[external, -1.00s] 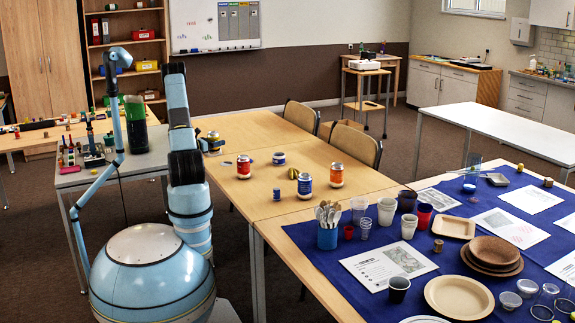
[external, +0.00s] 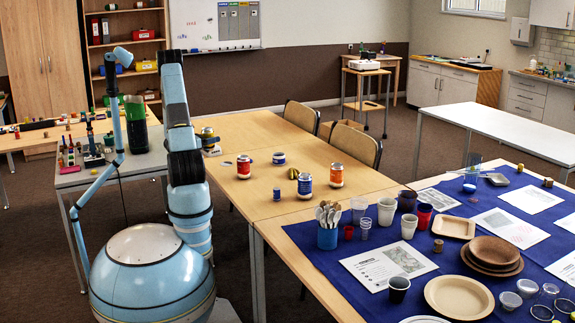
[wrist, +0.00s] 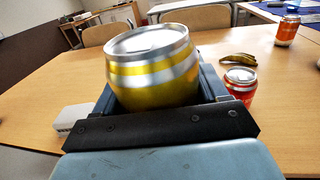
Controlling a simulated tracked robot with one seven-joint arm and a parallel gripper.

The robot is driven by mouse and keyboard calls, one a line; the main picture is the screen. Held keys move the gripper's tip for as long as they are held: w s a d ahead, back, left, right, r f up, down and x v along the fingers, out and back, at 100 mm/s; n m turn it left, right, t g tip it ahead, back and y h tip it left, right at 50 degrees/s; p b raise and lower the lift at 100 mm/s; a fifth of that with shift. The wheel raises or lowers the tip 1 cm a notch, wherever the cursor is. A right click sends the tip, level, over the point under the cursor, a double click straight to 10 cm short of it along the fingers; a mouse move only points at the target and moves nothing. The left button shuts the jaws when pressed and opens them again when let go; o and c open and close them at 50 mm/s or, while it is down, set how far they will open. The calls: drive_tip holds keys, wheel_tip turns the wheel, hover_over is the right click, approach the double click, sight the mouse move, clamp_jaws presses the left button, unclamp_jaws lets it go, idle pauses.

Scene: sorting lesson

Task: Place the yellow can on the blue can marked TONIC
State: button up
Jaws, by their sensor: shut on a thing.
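My gripper (wrist: 158,95) is shut on the yellow can (wrist: 152,70), a yellow and silver can with a silver lid that fills the middle of the wrist view. In the external view the yellow can (external: 207,133) is small and partly hidden by my arm, at the left side of the wooden table. A blue can (external: 305,186) with a silver top stands upright near the table's front, well to the right of my gripper. Its lettering is too small to read. Nothing stands on it.
Red-orange cans (external: 243,167) and (external: 336,175) stand near the blue can. A low blue and white item (external: 279,158) lies behind it. A banana (wrist: 238,60) lies on the table. A white box (wrist: 76,118) is beside my gripper. The far tabletop is mostly clear.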

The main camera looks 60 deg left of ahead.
drive_tip(key=w+d+r+m+g+h, duration=0.1)
drive_tip(key=w+d+r+m+h, duration=0.3)
drive_tip(key=w+d, duration=0.55)
drive_tip(key=w+d+r+m+h, duration=0.25)
drive_tip(key=w+d+h, duration=0.35)
drive_tip(key=d, duration=0.7)
drive_tip(key=d+r+m+g+h, duration=0.2)
drive_tip(key=d+m+g+h, duration=0.15)
drive_tip(key=d, duration=0.95)
drive_tip(key=d+r+m+g+h, duration=0.3)
drive_tip(key=d+g+h, duration=0.15)
drive_tip(key=d, duration=0.85)
hover_over(309, 176)
drive_tip(key=shift+m, duration=0.3)
drive_tip(key=shift+s+f, duration=0.1)
drive_tip(key=shift+f, duration=4.95)
drive_tip(key=shift+a+f+t, duration=0.1)
drive_tip(key=shift+f+t, duration=0.3)
drive_tip(key=shift+f, duration=1.15)
